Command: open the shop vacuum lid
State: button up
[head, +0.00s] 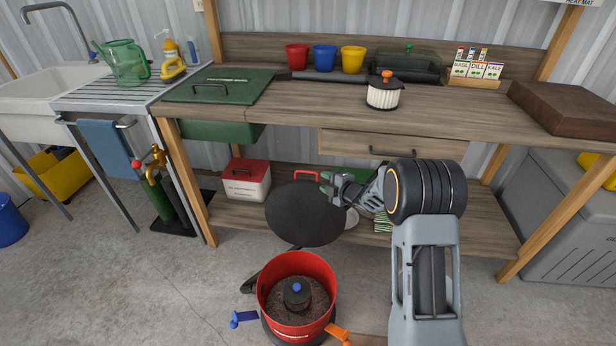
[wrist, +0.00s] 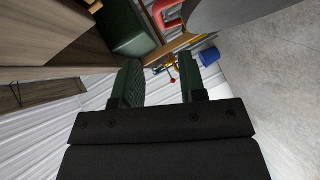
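The shop vacuum's red drum (head: 268,283) stands on the floor in front of the bench, its top open. Its dark round lid (head: 303,215) is swung up behind the drum, nearly upright, with its underside facing me. The lid's red handle (head: 307,174) shows beyond its top edge. Inside the drum are grey-brown debris and a dark piece with a blue knob (head: 297,287). My gripper (head: 328,184) is beside the lid's upper right edge. In the wrist view its green fingers (wrist: 165,80) are apart with nothing between them; the lid (wrist: 240,12) and red handle (wrist: 167,13) lie beyond them.
A blue latch (head: 241,318) and an orange latch (head: 338,333) stick out from the drum. The workbench (head: 290,101) with a lower shelf stands behind; a white pleated filter (head: 383,95) sits on it. A red-lidded box (head: 246,181) is on the shelf.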

jog(key=b+x, duration=0.1)
jog(key=x, duration=0.9)
jog(key=shift+w+a, duration=0.15)
jog(key=shift+w, duration=0.2)
grip_shut()
